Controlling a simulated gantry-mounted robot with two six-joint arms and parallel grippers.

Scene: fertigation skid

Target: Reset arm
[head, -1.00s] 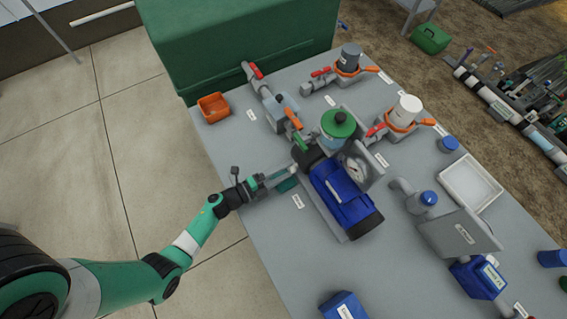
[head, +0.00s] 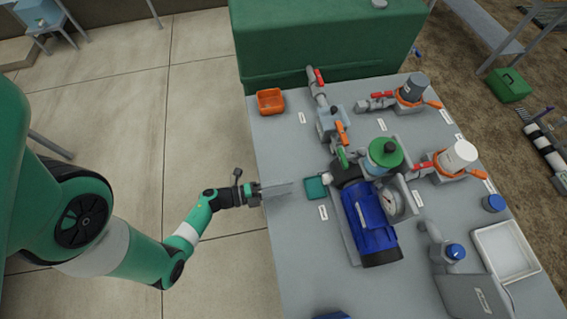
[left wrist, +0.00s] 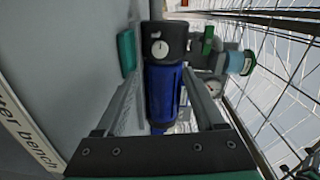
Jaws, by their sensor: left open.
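My left gripper (head: 278,190) is open and empty, held over the left edge of the grey bench (head: 288,245). Its fingers point right, toward a small teal block (head: 316,188) and the blue pump (head: 370,222). In the left wrist view both fingers stand apart, with the blue pump (left wrist: 163,90) showing beyond and between them. The teal block (left wrist: 126,52) lies beyond the left finger there. The gripper appears clear of both. My right gripper is in neither view.
A pressure gauge (head: 391,202) and a green-capped filter (head: 386,153) stand by the pump. An orange bin (head: 270,101) sits at the bench's back left corner, before a green tank (head: 320,45). A white tray (head: 507,250) lies at right. Floor left of the bench is open.

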